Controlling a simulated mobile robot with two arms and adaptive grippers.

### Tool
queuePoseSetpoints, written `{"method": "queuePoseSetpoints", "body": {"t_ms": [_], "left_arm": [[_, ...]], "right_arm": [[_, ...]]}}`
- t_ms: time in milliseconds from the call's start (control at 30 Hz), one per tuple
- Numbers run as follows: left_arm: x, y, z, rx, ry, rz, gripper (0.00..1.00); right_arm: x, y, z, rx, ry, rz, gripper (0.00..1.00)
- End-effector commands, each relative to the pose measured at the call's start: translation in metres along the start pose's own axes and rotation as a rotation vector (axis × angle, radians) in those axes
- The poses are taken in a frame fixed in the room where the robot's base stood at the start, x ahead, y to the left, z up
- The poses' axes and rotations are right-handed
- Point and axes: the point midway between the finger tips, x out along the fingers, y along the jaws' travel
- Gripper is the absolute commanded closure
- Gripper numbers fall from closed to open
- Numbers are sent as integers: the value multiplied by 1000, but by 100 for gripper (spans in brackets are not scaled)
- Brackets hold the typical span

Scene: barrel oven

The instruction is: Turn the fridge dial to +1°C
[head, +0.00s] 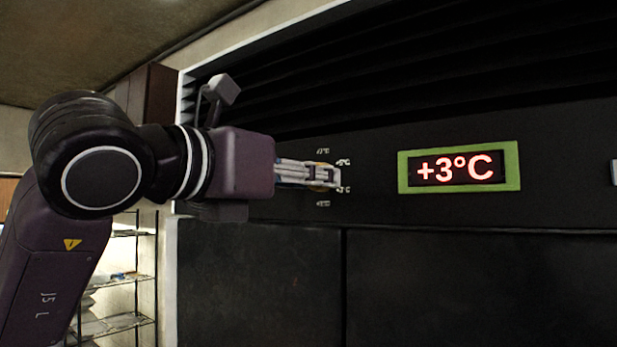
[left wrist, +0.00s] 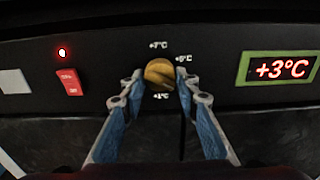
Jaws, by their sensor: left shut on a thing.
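The fridge dial (left wrist: 160,74) is a yellow-brown round knob on the black panel, seen in the left wrist view. Temperature marks stand around it: +7°C above, +5°C at the upper right and +1°C below. My left gripper (left wrist: 159,82) is shut on the dial, a finger at each side. My right gripper is in neither view.
A red switch (left wrist: 69,82) and a lit red lamp (left wrist: 62,52) are left of the dial. Black louvres (head: 400,70) run above the panel, and dark fridge doors (head: 440,280) lie below. A wire shelf rack (head: 125,285) stands at the lower left.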

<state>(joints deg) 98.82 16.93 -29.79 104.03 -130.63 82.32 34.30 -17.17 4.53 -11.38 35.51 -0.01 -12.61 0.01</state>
Motion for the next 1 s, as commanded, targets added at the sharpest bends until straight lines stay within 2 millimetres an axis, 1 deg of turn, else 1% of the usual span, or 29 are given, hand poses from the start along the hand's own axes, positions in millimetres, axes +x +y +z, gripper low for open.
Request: {"method": "queuePoseSetpoints", "body": {"t_ms": [167,367,700,1000], "left_arm": [[-1,0,0,24,-1,0,95],[-1,1,0,112,-4,2,95],[-1,2,0,403,-5,3,95],[-1,2,2,685,-6,3,95]], "right_arm": [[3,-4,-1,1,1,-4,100],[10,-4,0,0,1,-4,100],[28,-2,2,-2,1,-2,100],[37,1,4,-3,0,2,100]]}}
